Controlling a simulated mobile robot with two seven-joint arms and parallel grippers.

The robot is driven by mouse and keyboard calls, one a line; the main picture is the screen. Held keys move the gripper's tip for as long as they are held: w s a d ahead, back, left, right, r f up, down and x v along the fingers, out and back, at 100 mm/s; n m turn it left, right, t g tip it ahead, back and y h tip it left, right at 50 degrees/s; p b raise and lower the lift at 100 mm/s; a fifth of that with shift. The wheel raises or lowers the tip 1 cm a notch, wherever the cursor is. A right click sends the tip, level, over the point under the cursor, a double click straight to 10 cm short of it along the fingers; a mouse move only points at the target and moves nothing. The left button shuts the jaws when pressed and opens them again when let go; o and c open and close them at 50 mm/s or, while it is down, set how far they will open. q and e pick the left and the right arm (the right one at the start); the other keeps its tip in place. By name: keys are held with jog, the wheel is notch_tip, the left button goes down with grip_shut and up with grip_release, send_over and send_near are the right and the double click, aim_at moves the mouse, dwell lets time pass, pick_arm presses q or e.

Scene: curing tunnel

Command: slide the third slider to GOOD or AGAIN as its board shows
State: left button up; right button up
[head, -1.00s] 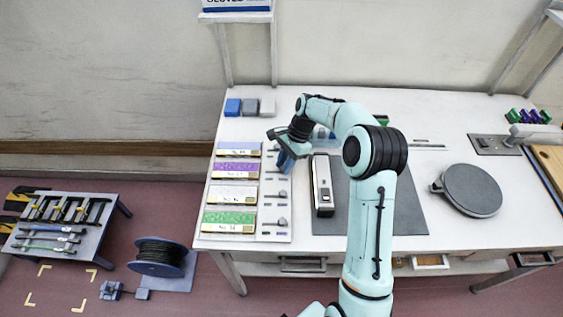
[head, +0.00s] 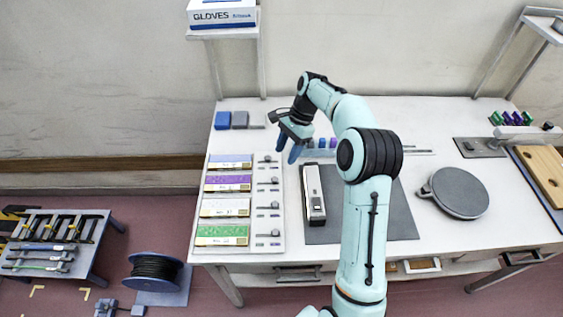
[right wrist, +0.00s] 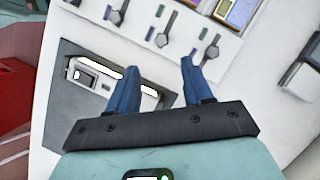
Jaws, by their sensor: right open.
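The slider panel (head: 268,215) lies at the left of the white table, with a small knob in each row. Beside it lie a blue board (head: 230,161), a purple board (head: 228,183), a white board (head: 225,208) and a green board (head: 222,235). Counting from the back, the third slider knob (head: 274,205) is beside the white board and sits toward the right of its row. Board and end lettering is too small to read. My right gripper (head: 288,148) is open and empty, above the table behind the panel's right side. The right wrist view shows its spread fingers (right wrist: 158,66) and several knobs beyond.
A long grey device (head: 314,195) lies on a dark mat (head: 345,232) right of the panel. Blue and grey blocks (head: 222,120) stand behind the boards. A round dark plate (head: 458,191) is farther right. A cable spool (head: 153,268) stands on the floor at left.

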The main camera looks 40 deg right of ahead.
jog(key=v, duration=0.3)
jog(key=shift+d+r, duration=0.15)
jog(key=shift+r, duration=0.1)
jog(key=shift+f, duration=0.1)
dwell(0.4)
